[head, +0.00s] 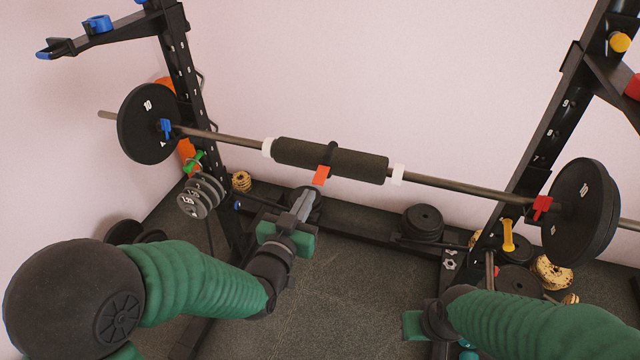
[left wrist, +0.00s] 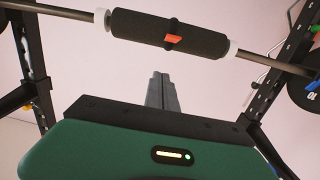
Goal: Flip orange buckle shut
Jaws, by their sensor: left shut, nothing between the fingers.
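The orange buckle (head: 321,175) hangs at the lower front of the black foam pad (head: 290,151), which is wrapped around the barbell bar (head: 450,187). A dark strap (head: 331,152) circles the pad above it. In the left wrist view the orange buckle (left wrist: 172,38) shows on the pad (left wrist: 140,27), above the fingers. My left gripper (head: 304,192) is shut and empty, with its fingertips a little below and left of the buckle, seemingly apart from it. My right arm enters at the lower right of the head view; its green hand shows in part, but its fingers are hidden.
White collars (head: 398,174) sit at the pad's ends. A red clip (head: 541,207) and stacked plates (head: 422,221) are to the right. The floor (head: 330,290) between the arms is clear.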

